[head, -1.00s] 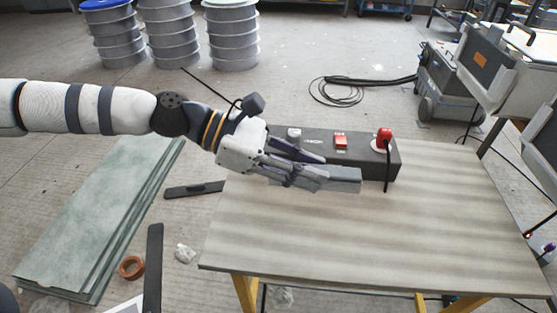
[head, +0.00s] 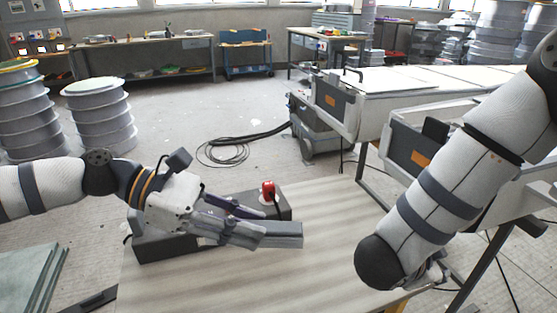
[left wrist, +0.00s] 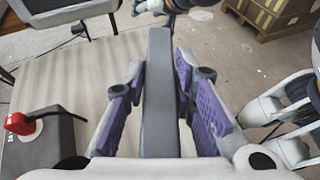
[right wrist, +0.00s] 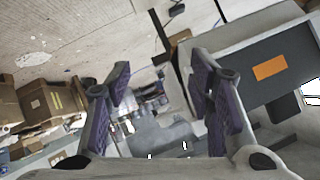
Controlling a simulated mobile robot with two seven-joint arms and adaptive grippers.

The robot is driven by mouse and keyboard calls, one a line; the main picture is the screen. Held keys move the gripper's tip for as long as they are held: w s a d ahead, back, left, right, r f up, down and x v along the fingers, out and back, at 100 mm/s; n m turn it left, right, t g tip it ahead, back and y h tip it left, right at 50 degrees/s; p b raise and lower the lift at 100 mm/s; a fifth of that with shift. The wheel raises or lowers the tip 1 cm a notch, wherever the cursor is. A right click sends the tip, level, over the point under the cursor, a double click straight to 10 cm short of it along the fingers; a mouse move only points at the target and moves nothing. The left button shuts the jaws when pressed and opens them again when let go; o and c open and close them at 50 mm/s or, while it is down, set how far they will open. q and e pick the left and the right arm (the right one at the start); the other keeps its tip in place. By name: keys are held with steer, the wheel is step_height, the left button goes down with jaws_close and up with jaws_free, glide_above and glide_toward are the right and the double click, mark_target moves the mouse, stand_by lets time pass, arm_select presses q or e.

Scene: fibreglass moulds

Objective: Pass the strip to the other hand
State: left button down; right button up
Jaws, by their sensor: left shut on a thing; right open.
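The strip (head: 282,235) is a straight grey bar. My left gripper (head: 250,225) is shut on it and holds it above the table, its free end pointing right. In the left wrist view the strip (left wrist: 160,95) runs between the purple finger pads and away from the camera. My right gripper (right wrist: 160,80) shows in the right wrist view, open with nothing between its fingers. In the head view my right arm hangs at the right, apart from the strip, and its fingers are mostly hidden.
A dark box (head: 165,247) with a red plug (head: 268,190) stands on the striped table (head: 320,210), behind and below my left gripper. Grey machines (head: 318,130) stand beyond the table. The table's middle is clear.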

steer(key=w+a+r+m+g, duration=0.2)
steer(key=a+r+m, duration=0.1)
steer(key=a+r, duration=0.2)
arm_select(q)
steer(key=shift+a, duration=0.1)
arm_select(e)
steer(key=n+g+y, duration=0.2)
steer(key=g+y, duration=0.2)
steer(key=y, duration=0.6)
glide_toward(280, 226)
step_height(280, 226, down, 10)
steer(key=shift+s+f, duration=0.15)
steer(key=shift+f, duration=0.1)
jaws_close()
arm_select(q)
steer(key=c, duration=1.2)
jaws_free()
steer(key=shift+c, duration=0.2)
